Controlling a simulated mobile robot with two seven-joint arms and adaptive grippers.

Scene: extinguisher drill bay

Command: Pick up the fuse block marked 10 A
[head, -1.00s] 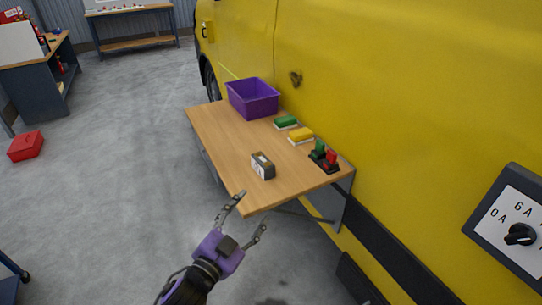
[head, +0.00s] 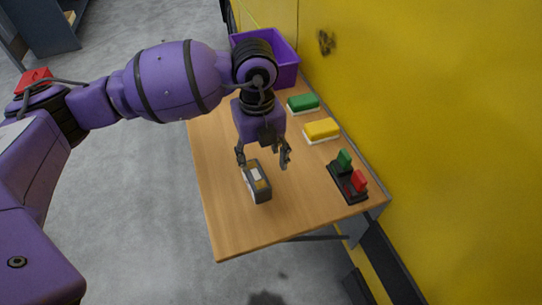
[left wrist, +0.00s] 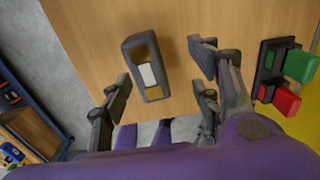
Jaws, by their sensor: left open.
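No 10 A mark is legible on anything in view. A black holder (head: 347,186) near the right edge carries a green block (head: 344,158) and a red block (head: 359,180). My left gripper (head: 264,155) is open and empty, just above the far end of the grey box. In the left wrist view the box shows between its spread fingers; contact cannot be told. My right gripper is out of view.
A green block on a white base (head: 303,103) and a yellow one (head: 321,130) lie along the yellow vehicle side (head: 440,120). A purple bin (head: 286,72) stands at the far end, partly hidden by my arm. The table's near and left parts are clear.

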